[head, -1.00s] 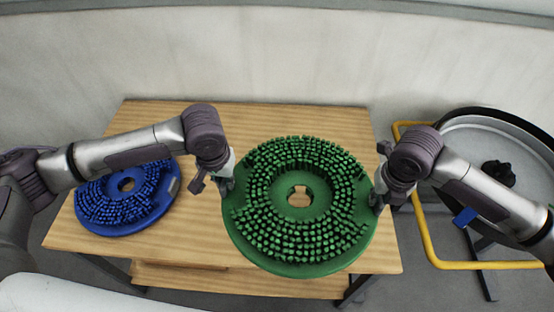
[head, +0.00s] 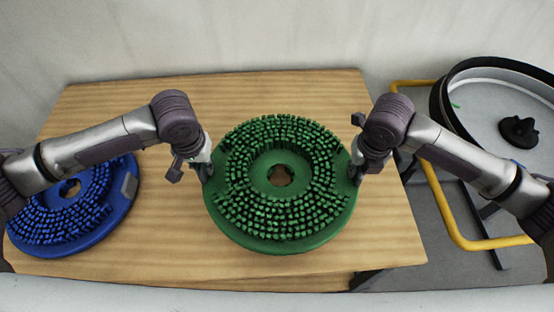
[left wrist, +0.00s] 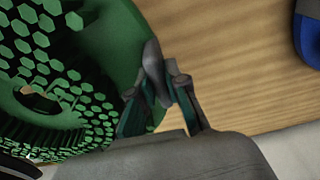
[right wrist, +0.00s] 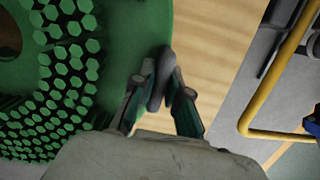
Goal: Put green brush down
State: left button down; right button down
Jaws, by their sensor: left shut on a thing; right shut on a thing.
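The green brush (head: 240,222), a round disc with bristles facing up and a hole in its middle, is between my two grippers over the wooden table (head: 385,235). I cannot tell whether it touches the tabletop. My left gripper (head: 208,172) is shut on its left rim, and my right gripper (head: 356,172) is shut on its right rim. The brush's rim also shows in the left wrist view (left wrist: 120,30) and in the right wrist view (right wrist: 130,40), at the fingers of each gripper.
A blue brush (head: 75,238) lies bristles up on the table's left part, partly behind my left arm. A round tank (head: 480,100) with a black knob (head: 518,130) and a yellow rail (head: 440,215) stand to the right. Bare tabletop shows behind and in front of the green brush.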

aim_at(208, 179)
pick_arm(q)
jog(key=shift+f, duration=0.45)
pick_arm(e)
jog(key=shift+f, duration=0.45)
pick_arm(q)
jog(key=shift+r, duration=0.1)
pick_arm(e)
jog(key=shift+r, duration=0.1)
pick_arm(q)
jog(key=shift+f+b, duration=0.2)
jog(key=shift+b, duration=0.1)
pick_arm(e)
jog(key=shift+f, duration=0.2)
